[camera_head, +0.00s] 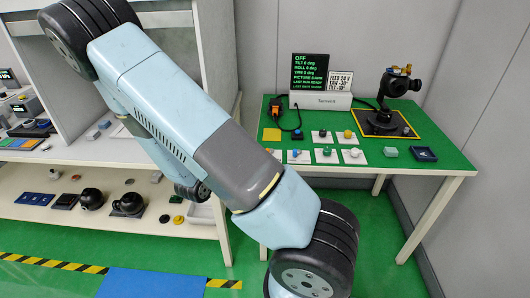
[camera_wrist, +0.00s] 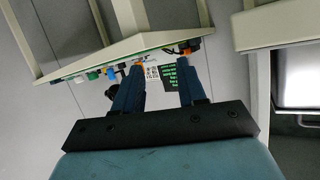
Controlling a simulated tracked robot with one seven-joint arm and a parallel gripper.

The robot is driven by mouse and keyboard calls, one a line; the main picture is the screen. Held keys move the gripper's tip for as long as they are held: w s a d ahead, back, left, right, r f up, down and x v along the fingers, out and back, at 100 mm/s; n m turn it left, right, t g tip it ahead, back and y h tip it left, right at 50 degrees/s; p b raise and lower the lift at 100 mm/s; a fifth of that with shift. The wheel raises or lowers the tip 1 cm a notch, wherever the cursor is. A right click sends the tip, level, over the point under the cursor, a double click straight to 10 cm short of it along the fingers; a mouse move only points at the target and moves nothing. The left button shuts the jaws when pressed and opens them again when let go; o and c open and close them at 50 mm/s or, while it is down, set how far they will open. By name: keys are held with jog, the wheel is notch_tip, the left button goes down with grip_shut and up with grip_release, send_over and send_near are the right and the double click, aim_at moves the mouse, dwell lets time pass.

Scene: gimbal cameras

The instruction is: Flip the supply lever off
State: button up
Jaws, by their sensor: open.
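A white supply box (camera_head: 320,101) marked Tarnvolt stands at the back of the green-topped table (camera_head: 450,160). Its black display (camera_head: 309,74) reads OFF at the top, with tilt, roll and yaw at 0 deg. An orange and black piece (camera_head: 276,107) with a black cable sits left of the box; I cannot tell whether it is the supply lever. No lever shows clearly. In the wrist view my gripper (camera_wrist: 162,62) is open, its two fingers apart and nothing between them. The display (camera_wrist: 182,77) appears beyond the fingers, upside down. My gripper is hidden in the head view.
A gimbal camera (camera_head: 395,88) stands on a black, yellow-edged pad at the table's right. Several coloured knobs on white plates (camera_head: 325,154) fill the front middle. A small dark blue tray (camera_head: 423,154) lies at right. A shelf unit (camera_head: 120,225) stands left.

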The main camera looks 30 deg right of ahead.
aim_at(267, 149)
jog(key=d+h, duration=0.1)
jog(key=d, duration=0.4)
jog(key=w+d+h, duration=0.1)
jog(key=d+h, duration=0.1)
jog(key=d, duration=0.3)
jog(key=w+d+h, duration=0.1)
jog(key=d, duration=0.3)
jog(key=shift+d+r, duration=0.1)
jog(key=shift+d, duration=0.3)
grip_shut()
